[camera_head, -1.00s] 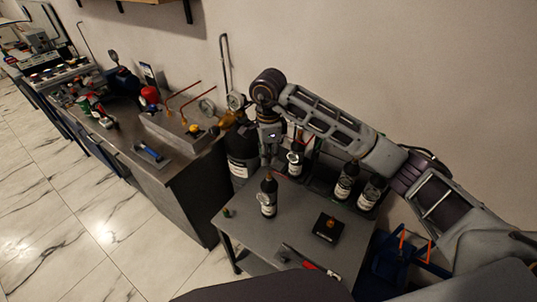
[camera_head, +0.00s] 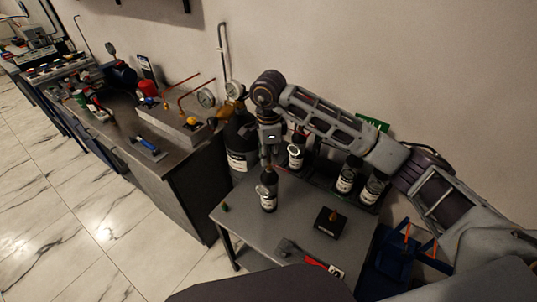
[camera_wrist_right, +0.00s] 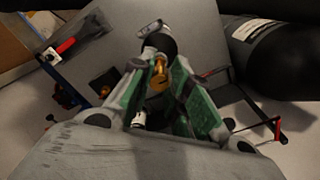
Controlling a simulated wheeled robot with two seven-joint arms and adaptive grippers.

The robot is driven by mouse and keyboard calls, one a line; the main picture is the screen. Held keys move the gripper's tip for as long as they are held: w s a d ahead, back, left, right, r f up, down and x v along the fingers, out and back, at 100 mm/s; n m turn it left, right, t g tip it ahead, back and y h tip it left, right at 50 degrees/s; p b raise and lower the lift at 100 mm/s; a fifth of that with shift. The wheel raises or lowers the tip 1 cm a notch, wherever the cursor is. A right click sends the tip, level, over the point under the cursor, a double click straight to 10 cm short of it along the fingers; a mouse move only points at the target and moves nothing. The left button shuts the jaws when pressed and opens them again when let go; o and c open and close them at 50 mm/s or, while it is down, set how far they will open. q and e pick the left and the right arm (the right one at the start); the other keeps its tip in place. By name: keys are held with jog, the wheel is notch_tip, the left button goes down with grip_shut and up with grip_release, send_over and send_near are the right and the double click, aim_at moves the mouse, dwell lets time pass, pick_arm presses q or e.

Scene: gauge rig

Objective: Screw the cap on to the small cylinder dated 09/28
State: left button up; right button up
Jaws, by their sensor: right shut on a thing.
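A small dark cylinder (camera_head: 268,197) with a white label stands upright on the grey table (camera_head: 285,236). Its date is too small to read. My right gripper (camera_head: 267,164) points down at the cylinder's top. In the right wrist view my right gripper (camera_wrist_right: 163,76) has its green-padded fingers closed on a brass fitting (camera_wrist_right: 159,71), with the dark cylinder body (camera_wrist_right: 160,42) just beyond it. I cannot tell whether this fitting is a cap or the cylinder's own valve. My left gripper is out of view.
Several labelled bottles, one of them here (camera_head: 346,178), stand behind, under my right arm. A large black cylinder (camera_head: 239,146) stands left of the table. A black block (camera_head: 330,222) and a red-handled tool (camera_head: 318,262) lie at the front right. The table's front left is mostly clear.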

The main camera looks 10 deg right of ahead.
jog(key=shift+b, duration=0.5)
dwell(1.6)
jog(key=shift+f+b, duration=1.25)
jog(key=shift+f, duration=0.1)
dwell(2.2)
jog(key=shift+m, duration=0.3)
jog(key=shift+s+m, duration=0.1)
jog(key=shift+m, duration=2.2)
jog(key=shift+f, duration=0.1)
jog(key=shift+m, duration=2.6)
